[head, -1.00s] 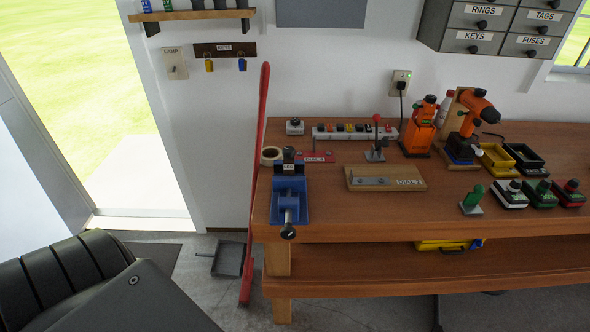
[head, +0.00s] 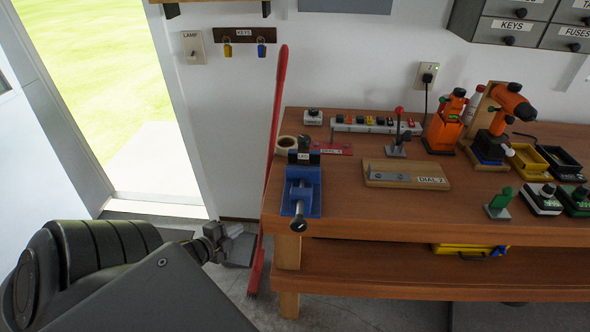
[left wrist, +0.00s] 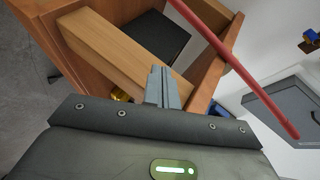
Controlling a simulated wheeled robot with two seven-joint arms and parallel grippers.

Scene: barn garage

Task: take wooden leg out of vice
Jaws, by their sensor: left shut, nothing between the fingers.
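The blue vice (head: 303,190) is fixed at the left front end of the workbench, its screw handle toward me. A dark piece with a small white label (head: 303,157) stands at its far jaw; I cannot make out a wooden leg clearly. My left gripper (head: 238,238) is left of the bench, below the vice's height and apart from it. In the left wrist view its grey fingers (left wrist: 163,85) are together and empty, pointing toward wooden bench parts (left wrist: 130,45). My right gripper is not in view.
A long red handle (head: 272,140) leans between my left gripper and the bench (head: 340,225); it crosses the left wrist view too. A tape roll (head: 286,144) lies beside the vice. A dial board (head: 405,173) is to its right. The doorway is at left.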

